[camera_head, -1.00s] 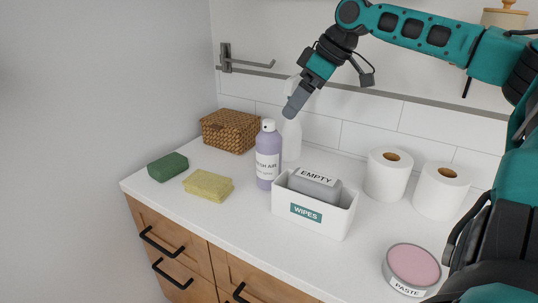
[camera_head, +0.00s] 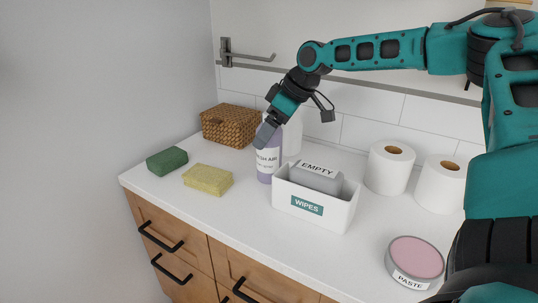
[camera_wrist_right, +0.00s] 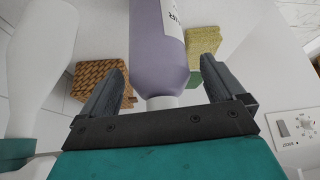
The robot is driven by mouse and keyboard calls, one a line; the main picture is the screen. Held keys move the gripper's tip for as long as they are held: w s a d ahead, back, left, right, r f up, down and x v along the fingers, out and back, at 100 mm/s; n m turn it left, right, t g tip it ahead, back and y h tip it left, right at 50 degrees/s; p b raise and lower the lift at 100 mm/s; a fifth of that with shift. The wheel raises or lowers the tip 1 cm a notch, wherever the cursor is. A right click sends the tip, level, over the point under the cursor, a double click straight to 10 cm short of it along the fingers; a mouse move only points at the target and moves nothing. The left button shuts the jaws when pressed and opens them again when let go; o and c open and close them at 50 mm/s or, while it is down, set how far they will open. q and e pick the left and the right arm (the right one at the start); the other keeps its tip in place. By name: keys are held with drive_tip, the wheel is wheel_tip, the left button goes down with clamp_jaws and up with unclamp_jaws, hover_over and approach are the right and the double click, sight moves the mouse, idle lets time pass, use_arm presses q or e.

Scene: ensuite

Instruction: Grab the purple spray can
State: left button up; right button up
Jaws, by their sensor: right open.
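The purple spray can (camera_head: 266,164) stands upright on the white counter, with a white label. My right gripper (camera_head: 265,138) is at its top and hides its cap in the head view. In the right wrist view, the open fingers of my right gripper (camera_wrist_right: 166,85) lie on either side of the purple can (camera_wrist_right: 157,55). The can's white top points toward the gripper's palm. I cannot tell whether the fingers touch it. My left gripper is not in view.
A white spray bottle (camera_head: 292,137) stands close behind the can. A white wipes box (camera_head: 335,213) with a grey pack stands right of it. A yellow sponge (camera_head: 208,179), green sponge (camera_head: 167,161) and wicker basket (camera_head: 229,125) are left. Paper rolls (camera_head: 389,168) and a paste tin (camera_head: 416,258) are right.

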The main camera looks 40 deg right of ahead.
drive_tip(key=shift+w+f, duration=0.15)
drive_tip(key=shift+f, duration=0.15)
drive_tip(key=c, duration=1.6)
drive_tip(key=shift+r, duration=0.1)
